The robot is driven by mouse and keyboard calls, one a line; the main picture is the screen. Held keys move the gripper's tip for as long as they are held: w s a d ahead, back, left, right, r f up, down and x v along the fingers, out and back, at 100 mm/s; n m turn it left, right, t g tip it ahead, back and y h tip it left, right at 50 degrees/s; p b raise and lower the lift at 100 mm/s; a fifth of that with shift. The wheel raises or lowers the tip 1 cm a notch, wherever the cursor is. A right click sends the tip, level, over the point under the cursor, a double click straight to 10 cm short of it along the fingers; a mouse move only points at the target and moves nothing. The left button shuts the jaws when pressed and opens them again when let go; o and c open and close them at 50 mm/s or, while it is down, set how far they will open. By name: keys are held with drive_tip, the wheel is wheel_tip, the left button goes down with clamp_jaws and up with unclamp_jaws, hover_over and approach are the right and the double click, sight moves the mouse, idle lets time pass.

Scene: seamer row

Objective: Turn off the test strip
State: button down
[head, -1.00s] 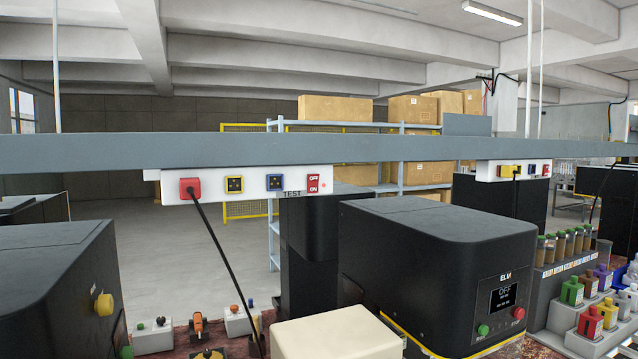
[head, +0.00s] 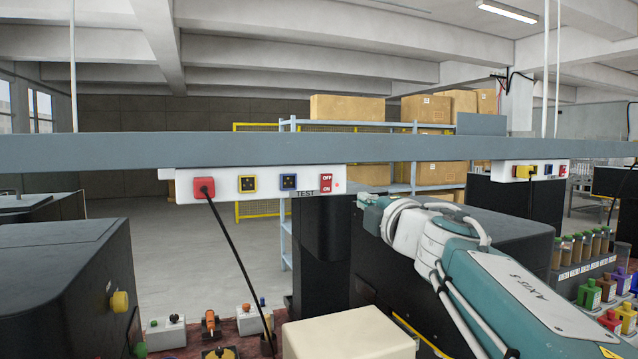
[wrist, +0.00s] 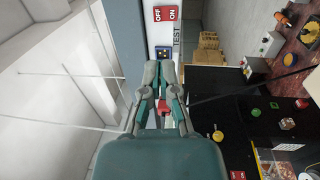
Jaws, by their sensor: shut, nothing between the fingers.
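The test strip (head: 222,187) is a white bar under the grey rail, labelled TEST. Which half is pressed in is unclear. A red plug (head: 204,187) with a black cord sits at the left end. My gripper (wrist: 160,66) is shut and empty, pointing at the strip in the wrist view. Its fingertips lie by the blue socket (wrist: 163,53), below the rocker (wrist: 166,13) in that picture. In the head view my arm's end is right of and below the rocker.
The grey rail (head: 120,147) runs across above the strip. A second white strip (head: 506,171) with a yellow plug hangs further right. A black machine (head: 510,240) stands behind my arm, and a cream box (head: 345,335) is below. The plug's cord hangs left of my arm.

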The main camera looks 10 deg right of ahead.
sight(328, 180)
drive_tip(key=x, duration=1.4)
